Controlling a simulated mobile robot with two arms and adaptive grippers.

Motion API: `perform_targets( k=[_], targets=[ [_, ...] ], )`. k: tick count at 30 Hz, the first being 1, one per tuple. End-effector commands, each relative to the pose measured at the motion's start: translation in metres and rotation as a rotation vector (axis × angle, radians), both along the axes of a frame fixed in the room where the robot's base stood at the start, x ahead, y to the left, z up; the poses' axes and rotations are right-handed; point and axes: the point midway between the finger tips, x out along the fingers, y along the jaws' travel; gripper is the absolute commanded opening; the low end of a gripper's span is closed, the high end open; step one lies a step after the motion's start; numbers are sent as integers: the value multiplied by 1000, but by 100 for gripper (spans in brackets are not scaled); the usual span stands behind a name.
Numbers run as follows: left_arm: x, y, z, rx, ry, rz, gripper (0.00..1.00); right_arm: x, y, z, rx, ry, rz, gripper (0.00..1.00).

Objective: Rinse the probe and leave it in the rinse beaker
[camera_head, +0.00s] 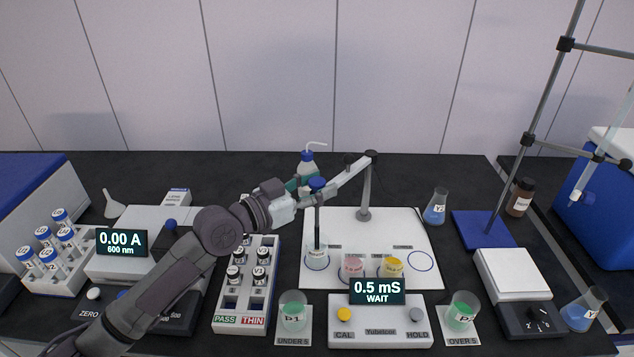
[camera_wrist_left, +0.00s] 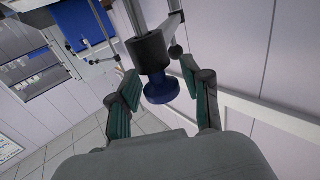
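The probe (camera_head: 317,215) is a dark rod with a blue cap, upright under the arm of a grey stand (camera_head: 364,195). Its lower end is in the clear-looking rinse beaker (camera_head: 316,262) at the left of the white board (camera_head: 390,228). My left gripper (camera_head: 306,186) is at the probe's top. In the left wrist view its teal-padded fingers (camera_wrist_left: 162,98) are apart on either side of the blue cap (camera_wrist_left: 162,90), with gaps visible. The meter (camera_head: 377,291) reads 0.5 mS WAIT. My right gripper is not in view.
A pink beaker (camera_head: 352,268) and a yellow beaker (camera_head: 391,268) stand right of the rinse beaker, beside an empty blue circle (camera_head: 420,261). A wash bottle (camera_head: 307,165) stands behind the gripper.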

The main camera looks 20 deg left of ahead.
Motion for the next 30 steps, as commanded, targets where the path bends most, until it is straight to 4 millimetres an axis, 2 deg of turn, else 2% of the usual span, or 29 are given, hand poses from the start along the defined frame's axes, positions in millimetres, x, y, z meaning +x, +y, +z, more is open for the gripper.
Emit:
perform_targets(
  k=[10,14,24,30],
  targets=[
    [0,1,3,-2,-7,1,61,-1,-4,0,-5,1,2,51],
    [-7,7,2,-1,-5,3,61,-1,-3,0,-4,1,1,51],
    [-63,46,1,7,-1,0,61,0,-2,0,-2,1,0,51],
    [-83,61,1,6,-3,-1,61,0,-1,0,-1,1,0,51]
  ],
)
